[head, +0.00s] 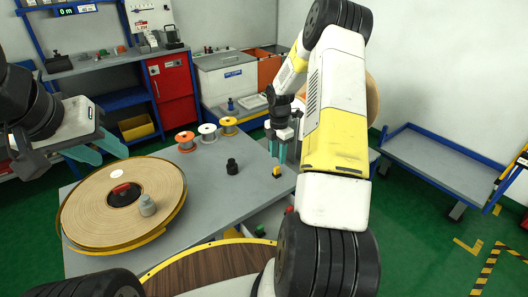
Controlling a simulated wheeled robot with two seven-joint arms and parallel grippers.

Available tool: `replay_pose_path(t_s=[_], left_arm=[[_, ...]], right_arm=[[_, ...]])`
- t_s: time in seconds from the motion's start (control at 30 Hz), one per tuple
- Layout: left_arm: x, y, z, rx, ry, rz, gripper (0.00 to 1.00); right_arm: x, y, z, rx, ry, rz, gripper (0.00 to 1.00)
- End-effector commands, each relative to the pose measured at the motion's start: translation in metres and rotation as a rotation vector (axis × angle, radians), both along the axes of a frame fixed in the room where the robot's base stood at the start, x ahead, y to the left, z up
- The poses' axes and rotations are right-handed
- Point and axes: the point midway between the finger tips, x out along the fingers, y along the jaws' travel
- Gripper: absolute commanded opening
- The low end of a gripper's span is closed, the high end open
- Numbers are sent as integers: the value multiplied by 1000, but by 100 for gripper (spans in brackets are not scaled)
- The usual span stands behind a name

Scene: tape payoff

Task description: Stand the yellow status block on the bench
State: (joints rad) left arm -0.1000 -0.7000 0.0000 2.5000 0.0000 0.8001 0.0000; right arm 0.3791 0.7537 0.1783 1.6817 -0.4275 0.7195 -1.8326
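The small yellow status block (277,171), with dark parts on its sides, is on the grey bench (215,185) near its right edge. I cannot tell whether it is upright or lying. My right gripper (277,158) points down just above the block. Its two teal fingers look apart, with no clear hold on the block; whether they touch it is too small to tell. My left gripper (100,154) hangs over the left side of the bench, with its teal fingers spread and nothing between them.
A black knobbed cylinder (232,167) stands left of the block. Orange (186,141), white (207,132) and yellow (229,126) spools line the back. A grey cart (440,165) stands at right.

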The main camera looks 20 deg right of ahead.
Motion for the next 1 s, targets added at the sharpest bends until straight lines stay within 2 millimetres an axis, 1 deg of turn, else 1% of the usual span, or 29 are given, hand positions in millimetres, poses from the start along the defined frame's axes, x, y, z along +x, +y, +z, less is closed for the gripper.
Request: replay_pose_path(t_s=[0.03,0.1,0.2,0.37,0.4,0.47,0.57,0.6,0.67,0.7,0.77,0.8,0.87,0.9,0.97,1.0], left_arm=[[0,0,0,0,0,0,36],[0,0,0,0,0,0,36],[0,0,0,0,0,0,36],[0,0,0,0,0,0,36],[0,0,0,0,0,0,36],[0,0,0,0,0,0,36],[0,0,0,0,0,0,36],[0,0,0,0,0,0,36],[0,0,0,0,0,0,36],[0,0,0,0,0,0,36],[0,0,0,0,0,0,36],[0,0,0,0,0,0,36],[0,0,0,0,0,0,36],[0,0,0,0,0,0,36],[0,0,0,0,0,0,36],[0,0,0,0,0,0,36]], right_arm=[[1,0,12,-1,-3,-1,36],[1,0,24,-1,-3,-1,36],[1,0,39,-1,-3,-1,36],[0,1,54,-2,-5,-8,36],[-1,3,60,-3,-10,-21,36],[-4,7,76,-7,-24,-64,36],[-15,21,117,-13,-66,-194,36],[-22,28,137,-12,-89,-266,36],[-37,40,168,-3,-125,-385,36],[-48,48,187,7,-149,-469,36],[-66,60,213,30,-184,-593,36],[-79,68,229,50,-204,-677,36],[-100,79,250,87,-234,-802,36],[-115,86,263,114,-252,-885,36],[-138,97,280,164,-274,-1010,36],[-153,104,289,202,-285,-1093,36]])
